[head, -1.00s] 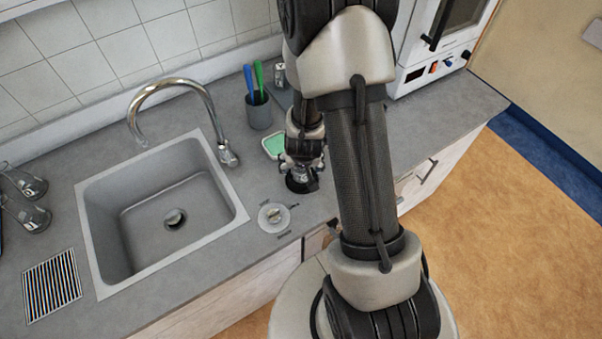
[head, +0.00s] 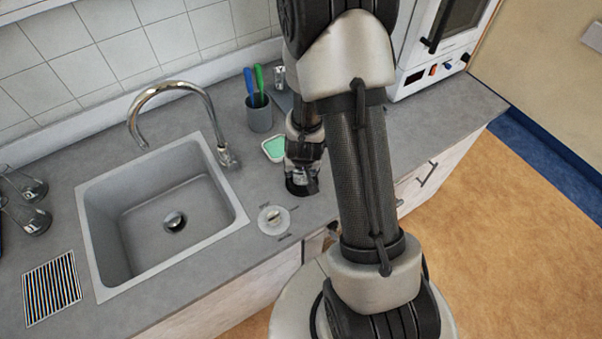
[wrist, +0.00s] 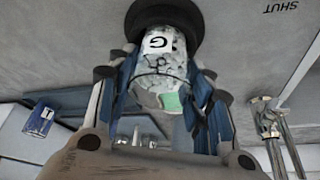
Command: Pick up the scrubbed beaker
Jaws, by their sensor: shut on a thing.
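The beaker (wrist: 158,62) is clear glass with whitish foam and a white label marked "G". In the wrist view it sits between my fingers, with one end at a round black base (wrist: 165,16). In the head view the beaker (head: 300,176) is mostly hidden by my gripper (head: 302,160), just above the same black base (head: 298,190) on the counter. My gripper also shows in the wrist view (wrist: 160,84), its two fingers shut on the beaker's sides. I cannot tell whether the beaker touches the base.
A round white dial plate (head: 273,219) lies left of the base. A green sponge in a tray (head: 274,148) and a grey cup of brushes (head: 259,115) stand behind. The sink (head: 110,220) with its faucet (head: 180,88) is left, with flasks (head: 28,205) beyond.

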